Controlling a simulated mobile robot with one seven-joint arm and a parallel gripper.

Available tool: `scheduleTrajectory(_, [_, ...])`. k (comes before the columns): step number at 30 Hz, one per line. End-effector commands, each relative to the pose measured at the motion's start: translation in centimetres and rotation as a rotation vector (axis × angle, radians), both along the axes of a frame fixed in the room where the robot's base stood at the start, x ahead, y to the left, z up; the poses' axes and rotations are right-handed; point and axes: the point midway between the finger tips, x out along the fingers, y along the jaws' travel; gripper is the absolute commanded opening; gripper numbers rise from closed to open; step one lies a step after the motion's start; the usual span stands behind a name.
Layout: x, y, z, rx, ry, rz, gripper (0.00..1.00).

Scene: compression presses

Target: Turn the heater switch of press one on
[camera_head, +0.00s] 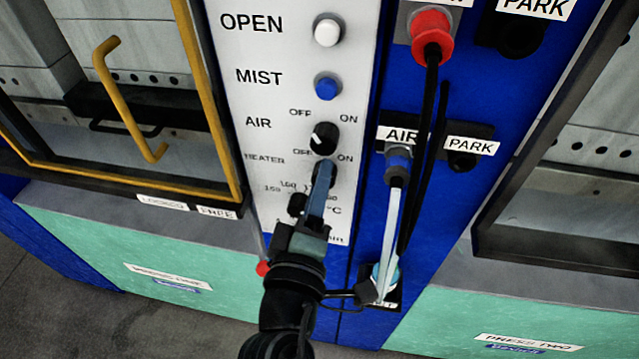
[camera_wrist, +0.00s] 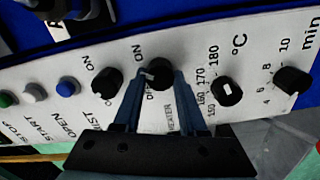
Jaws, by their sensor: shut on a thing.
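The heater switch is a black round knob (camera_wrist: 158,70) on the white control panel (camera_head: 275,95). In the wrist view its white mark points left, between the ON and OFF labels; I cannot tell its exact setting. My gripper (camera_wrist: 156,80) has its two blue fingers on either side of this knob, shut on it. In the head view my gripper (camera_head: 321,180) reaches up from below and covers most of the heater knob. The panel stands beside the left press (camera_head: 130,250), whose name plate is blurred.
The black air knob (camera_head: 324,138) sits just above the heater knob. The temperature knob (camera_wrist: 227,90) is close on the other side. A red plug (camera_head: 431,32) and an air hose (camera_head: 392,225) hang on the blue post to the right. A yellow-framed door (camera_head: 213,120) is left.

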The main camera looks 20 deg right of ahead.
Motion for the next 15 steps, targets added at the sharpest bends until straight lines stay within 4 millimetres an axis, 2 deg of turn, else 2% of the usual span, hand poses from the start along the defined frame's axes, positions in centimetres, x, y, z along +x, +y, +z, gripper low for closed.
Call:
scheduleTrajectory(6, [0.03, 0.05, 0.04, 0.003, -0.003, 0.002, 0.0])
scheduleTrajectory(7, [0.03, 0.05, 0.04, 0.003, -0.003, 0.002, 0.46])
scheduleTrajectory(11, [0.02, 0.04, 0.03, 0.002, -0.002, 0.001, 0.7])
scheduleTrajectory(15, [0.02, 0.03, 0.03, 0.002, -0.001, 0.001, 0.71])
